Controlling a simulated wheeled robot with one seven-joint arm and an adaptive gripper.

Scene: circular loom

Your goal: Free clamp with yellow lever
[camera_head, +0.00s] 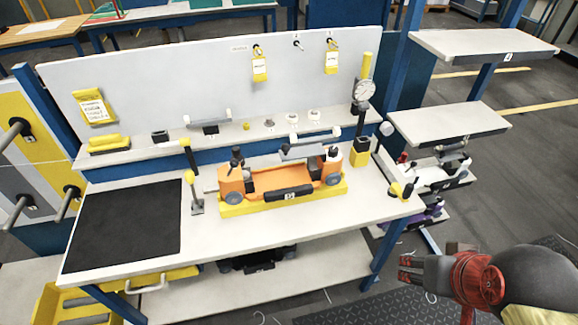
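An orange part (278,181) sits in a yellow cradle (236,209) at the middle of the bench. Close to its left end stands a small clamp-like device (197,203) with a yellow piece and an upright black handle. At the right end of the bench is another small device (402,191) with a yellow lever and a dark end. Both are too small to tell how they are latched. My gripper (404,268) is at the lower right, out beyond the bench's front right corner, and touches neither device. Its finger gap is not clear.
A black mat (125,225) covers the bench's left side. A dial gauge (365,90) stands on a post at the back right. Grey shelves (450,122) stand to the right. Yellow tags (260,68) hang on the back panel. Open floor lies around my gripper.

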